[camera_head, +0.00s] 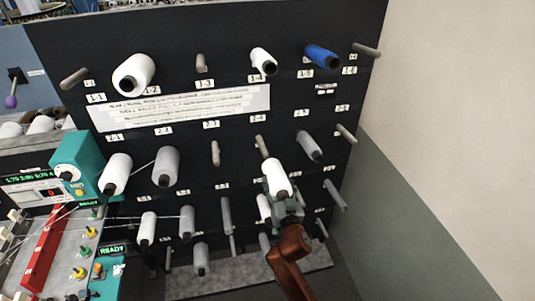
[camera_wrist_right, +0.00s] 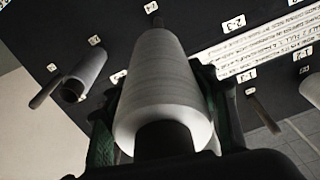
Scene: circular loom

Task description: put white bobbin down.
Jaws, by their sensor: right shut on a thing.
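The white bobbin (camera_head: 275,178) is held in front of the black peg board (camera_head: 235,195). My right gripper (camera_head: 284,201) is shut on it from below. In the right wrist view the bobbin (camera_wrist_right: 168,85) fills the middle, its dark core end facing the camera and its narrow end toward the board. The gripper's green fingers (camera_wrist_right: 160,115) lie on both sides of it. A bare grey peg (camera_head: 262,146) below label 2-4 shows just beyond the narrow end. I cannot tell whether the bobbin touches the peg. My left gripper is not in view.
A grey bobbin (camera_head: 309,146) sits to the right on the board, and an empty peg (camera_head: 215,153) is to the left. Other white bobbins (camera_head: 133,75) and a blue bobbin (camera_head: 322,56) hang above. Teal machine units (camera_head: 83,160) stand at the left.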

